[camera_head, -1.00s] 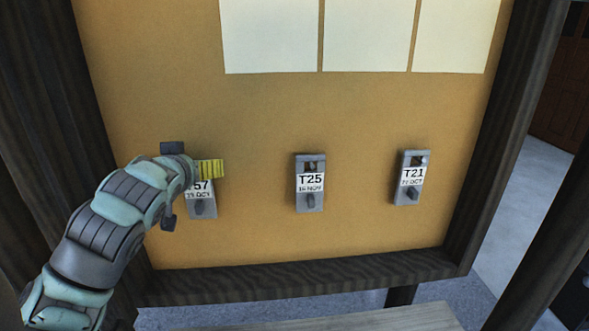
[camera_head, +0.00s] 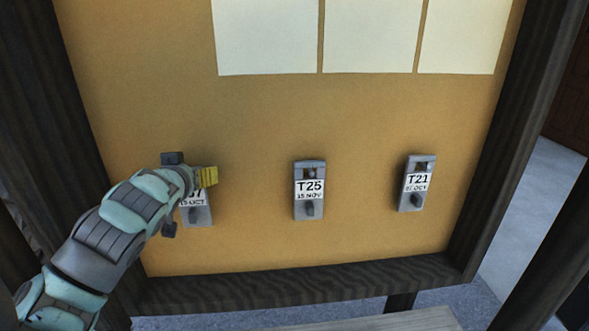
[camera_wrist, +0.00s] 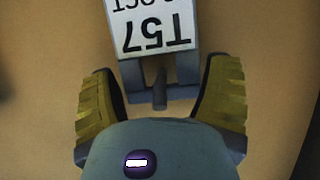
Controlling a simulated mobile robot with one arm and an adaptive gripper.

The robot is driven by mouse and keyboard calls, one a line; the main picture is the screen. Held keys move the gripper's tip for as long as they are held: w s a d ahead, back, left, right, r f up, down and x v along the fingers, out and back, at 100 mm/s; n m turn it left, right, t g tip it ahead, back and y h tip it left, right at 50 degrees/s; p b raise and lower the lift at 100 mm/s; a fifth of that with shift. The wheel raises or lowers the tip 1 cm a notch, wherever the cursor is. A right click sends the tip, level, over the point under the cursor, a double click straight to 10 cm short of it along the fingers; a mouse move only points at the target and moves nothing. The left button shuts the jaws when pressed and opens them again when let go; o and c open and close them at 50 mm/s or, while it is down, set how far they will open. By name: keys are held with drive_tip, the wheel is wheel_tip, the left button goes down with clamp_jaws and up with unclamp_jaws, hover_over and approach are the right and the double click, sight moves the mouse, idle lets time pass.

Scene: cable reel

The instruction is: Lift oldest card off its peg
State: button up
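Three grey cards hang on pegs on the tan board. The left card, T57 (camera_head: 197,214), is partly hidden behind my arm in the head view; its date seems to end in "OCT". The middle card, T25 (camera_head: 309,190), reads a NOV date. The right card, T21 (camera_head: 416,183), reads an OCT date. My gripper (camera_head: 207,177) is at the top of T57. In the wrist view, T57 (camera_wrist: 153,42) appears upside down, and my gripper (camera_wrist: 162,95) is open, its yellow-padded fingers on either side of the card's top and peg (camera_wrist: 160,92), with gaps visible.
Blank cream sheets (camera_head: 370,37) are fixed above the cards. A dark wooden frame (camera_head: 300,291) borders the board. The board between the cards is bare. A pale surface edge (camera_head: 385,320) shows at the bottom.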

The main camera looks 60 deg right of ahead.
drive_tip(key=c, duration=0.8)
drive_tip(key=shift+r, duration=0.15)
